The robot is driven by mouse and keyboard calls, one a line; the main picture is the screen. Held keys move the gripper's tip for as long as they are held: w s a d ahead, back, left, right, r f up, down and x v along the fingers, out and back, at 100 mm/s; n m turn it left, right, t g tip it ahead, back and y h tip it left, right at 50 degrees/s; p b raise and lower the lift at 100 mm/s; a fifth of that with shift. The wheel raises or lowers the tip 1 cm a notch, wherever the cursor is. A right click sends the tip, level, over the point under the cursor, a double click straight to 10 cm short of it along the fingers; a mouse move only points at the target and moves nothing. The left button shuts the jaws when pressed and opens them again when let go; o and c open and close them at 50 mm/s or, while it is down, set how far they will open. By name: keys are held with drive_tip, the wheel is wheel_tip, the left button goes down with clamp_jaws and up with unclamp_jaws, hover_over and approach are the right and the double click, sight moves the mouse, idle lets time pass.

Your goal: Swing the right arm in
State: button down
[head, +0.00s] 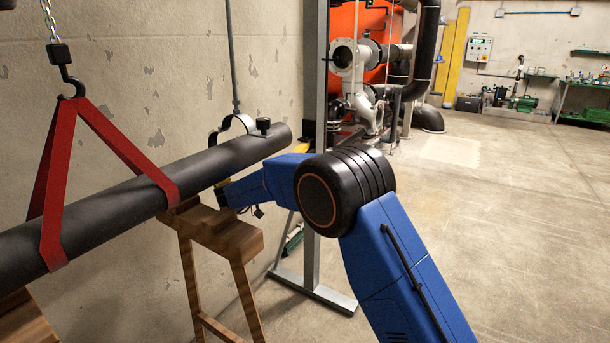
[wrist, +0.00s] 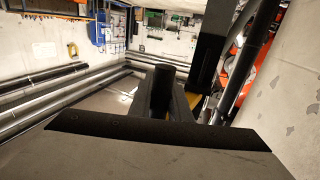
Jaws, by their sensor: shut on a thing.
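A thick black pipe (head: 105,205) runs level across the left of the head view, with a short dark stub (head: 263,124) on top near its far end. A curved metal hanger (head: 243,119) on a thin rod arches over the pipe near that end. My gripper (head: 221,194) is low against the near side of the pipe below the hanger, shut on a small part, which I take for the hanger's right arm. The pipe and my wrist hide most of that part. In the wrist view a dark upright piece (wrist: 163,88) stands just ahead; I cannot tell what it is.
A red sling (head: 57,180) on a chain hook (head: 68,78) cradles the pipe. A wooden trestle (head: 225,235) stands beneath it. A grey steel post (head: 314,130) with a floor foot rises beyond my wrist. The chipped wall is close behind. Open floor lies right.

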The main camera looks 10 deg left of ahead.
drive_tip(key=shift+r, duration=0.1)
drive_tip(key=c, duration=1.6)
unclamp_jaws()
drive_tip(key=shift+c, duration=0.2)
drive_tip(key=shift+d, duration=0.15)
